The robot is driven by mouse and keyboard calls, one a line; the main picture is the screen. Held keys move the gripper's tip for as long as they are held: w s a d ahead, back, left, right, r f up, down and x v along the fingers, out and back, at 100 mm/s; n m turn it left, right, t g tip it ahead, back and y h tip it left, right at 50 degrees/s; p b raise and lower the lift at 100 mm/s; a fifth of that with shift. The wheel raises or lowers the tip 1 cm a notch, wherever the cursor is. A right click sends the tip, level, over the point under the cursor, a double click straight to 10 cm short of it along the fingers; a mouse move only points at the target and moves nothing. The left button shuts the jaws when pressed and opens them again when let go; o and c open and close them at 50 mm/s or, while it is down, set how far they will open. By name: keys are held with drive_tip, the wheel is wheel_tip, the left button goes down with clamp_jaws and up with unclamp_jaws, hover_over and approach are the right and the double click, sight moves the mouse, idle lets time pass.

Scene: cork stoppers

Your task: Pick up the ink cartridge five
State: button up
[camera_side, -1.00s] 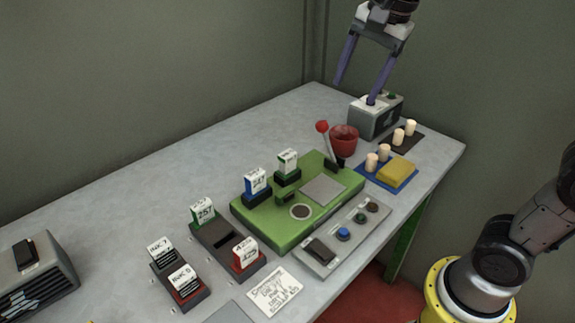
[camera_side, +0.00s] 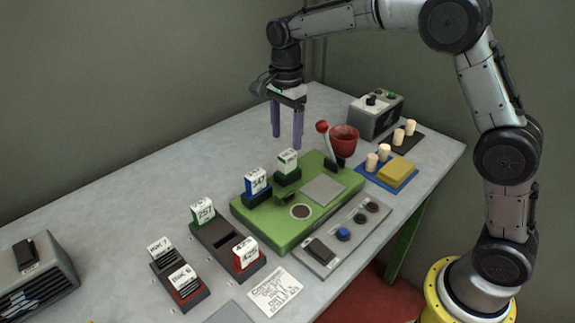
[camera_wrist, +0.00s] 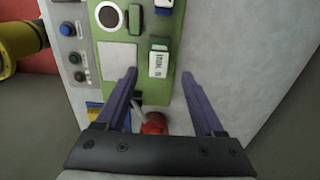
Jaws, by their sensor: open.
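My gripper (camera_side: 287,140) points down, open and empty, above and apart from this cartridge. In the wrist view the fingertips (camera_wrist: 160,73) lie to either side of it.
More cartridges, including INK 7 (camera_side: 160,250), INK 6 (camera_side: 182,279) and a red one (camera_side: 245,254), stand in dark holders at the front left. The table (camera_side: 165,165) behind the board is bare.

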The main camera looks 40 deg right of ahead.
sight(288, 154)
drive_tip(key=shift+s+f, duration=0.1)
drive_tip(key=shift+f, duration=3.85)
clamp_jaws()
